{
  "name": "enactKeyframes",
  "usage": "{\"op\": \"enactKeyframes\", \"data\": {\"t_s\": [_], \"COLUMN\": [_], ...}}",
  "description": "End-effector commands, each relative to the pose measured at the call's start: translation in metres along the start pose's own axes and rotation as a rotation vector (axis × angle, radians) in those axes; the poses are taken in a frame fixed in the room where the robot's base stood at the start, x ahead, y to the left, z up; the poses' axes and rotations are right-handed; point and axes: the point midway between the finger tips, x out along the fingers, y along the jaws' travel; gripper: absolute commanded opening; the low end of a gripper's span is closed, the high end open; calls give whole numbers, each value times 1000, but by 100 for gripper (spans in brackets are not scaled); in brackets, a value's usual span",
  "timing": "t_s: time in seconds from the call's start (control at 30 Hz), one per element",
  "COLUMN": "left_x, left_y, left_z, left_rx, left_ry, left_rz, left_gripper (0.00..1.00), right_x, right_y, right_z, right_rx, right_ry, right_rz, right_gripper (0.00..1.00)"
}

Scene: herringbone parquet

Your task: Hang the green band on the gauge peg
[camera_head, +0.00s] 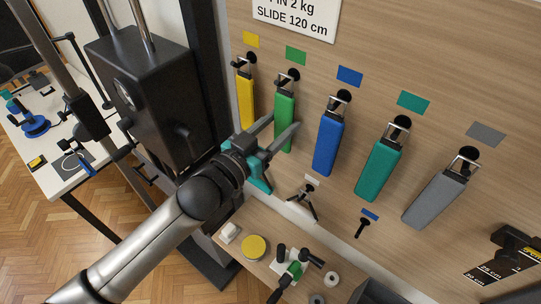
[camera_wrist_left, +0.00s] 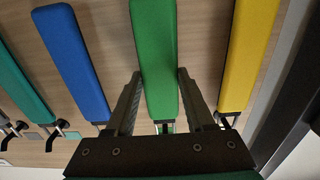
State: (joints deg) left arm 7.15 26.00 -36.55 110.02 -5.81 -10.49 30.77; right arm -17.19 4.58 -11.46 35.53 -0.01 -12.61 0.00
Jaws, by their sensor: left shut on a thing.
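The green band (camera_head: 284,108) is a long flat strip hanging from a black peg on the wood panel, below a green label (camera_head: 296,55). In the left wrist view the band (camera_wrist_left: 155,50) runs between the two fingers. A black fitting with a yellow top and a scale marked in cm (camera_head: 513,255) sticks out at the right edge; it may be the gauge peg, but its peg is not clear. My right gripper is not in view.
Yellow (camera_head: 246,98), blue (camera_head: 328,145), teal (camera_head: 379,170) and grey (camera_head: 435,199) bands hang beside it, close to my fingers on the near sides. A shelf (camera_head: 232,256) with small items lies below. A black weight machine (camera_head: 150,100) stands left.

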Motion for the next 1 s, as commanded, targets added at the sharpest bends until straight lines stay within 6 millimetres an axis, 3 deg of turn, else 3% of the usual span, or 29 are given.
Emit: {"op": "enactKeyframes", "data": {"t_s": [0.47,0.5,0.8,1.0], "left_x": [0,0,0,0], "left_y": [0,0,0,0], "left_z": [3,3,3,3], "left_rx": [0,0,0,0], "left_ry": [1,1,0,-1], "left_rz": [0,0,0,0], "left_gripper": [0,56,89,89], "right_x": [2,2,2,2], "right_y": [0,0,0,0], "right_z": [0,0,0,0], "right_rx": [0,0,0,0], "right_ry": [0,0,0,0], "right_rz": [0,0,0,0], "right_gripper": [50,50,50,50]}}
